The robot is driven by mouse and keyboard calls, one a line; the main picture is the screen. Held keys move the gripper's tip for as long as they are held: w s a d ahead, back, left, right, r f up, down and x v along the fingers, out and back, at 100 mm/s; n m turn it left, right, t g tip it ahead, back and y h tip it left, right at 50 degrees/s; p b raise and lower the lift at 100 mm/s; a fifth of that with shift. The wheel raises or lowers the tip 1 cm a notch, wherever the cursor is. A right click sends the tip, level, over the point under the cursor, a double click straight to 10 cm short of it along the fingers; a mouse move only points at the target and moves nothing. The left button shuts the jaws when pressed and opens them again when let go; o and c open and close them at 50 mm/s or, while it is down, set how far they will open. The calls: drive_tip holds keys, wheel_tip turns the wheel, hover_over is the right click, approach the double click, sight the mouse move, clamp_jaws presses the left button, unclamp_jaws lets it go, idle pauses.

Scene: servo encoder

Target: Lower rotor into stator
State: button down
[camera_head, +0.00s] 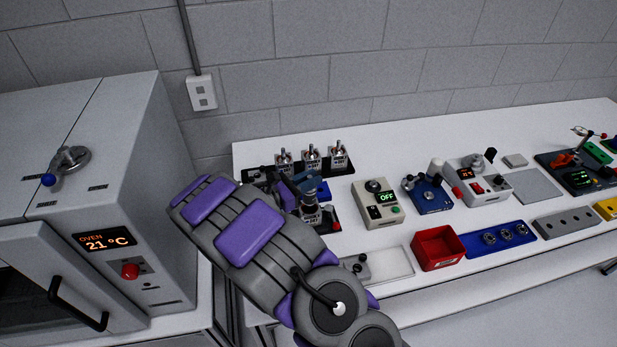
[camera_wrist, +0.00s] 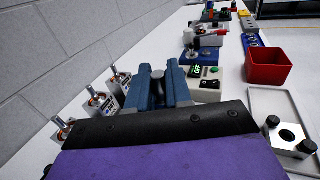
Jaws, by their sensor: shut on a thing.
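My gripper (camera_head: 306,190) has blue-grey fingers and is over the dark fixture at the left end of the bench. In the wrist view, my gripper (camera_wrist: 159,84) is shut on a grey round-topped part (camera_wrist: 158,74), which I take to be the rotor. In the head view, a pale housing with dark print (camera_head: 311,215), likely the stator, stands directly below the fingers. The held part's lower end is hidden in the wrist view, and I cannot tell how far it is inside the housing.
Several similar units with upright shafts stand behind, including one (camera_head: 338,157). A red knob (camera_head: 337,226) is at the fixture's right. To the right are an OFF-display box (camera_head: 378,203), a red bin (camera_head: 437,249) and a blue tray (camera_head: 475,245). The oven (camera_head: 100,190) stands left.

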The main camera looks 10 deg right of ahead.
sight(304, 202)
drive_tip(key=shift+f, duration=0.3)
idle(0.4)
drive_tip(key=shift+f, duration=0.8)
drive_tip(key=shift+f, duration=0.25)
drive_tip(key=shift+f, duration=0.8)
drive_tip(key=shift+f+b, duration=0.35)
drive_tip(key=shift+f, duration=0.15)
drive_tip(key=shift+f, duration=0.6)
drive_tip(key=shift+f, duration=0.2)
idle(0.3)
drive_tip(key=shift+f, duration=0.75)
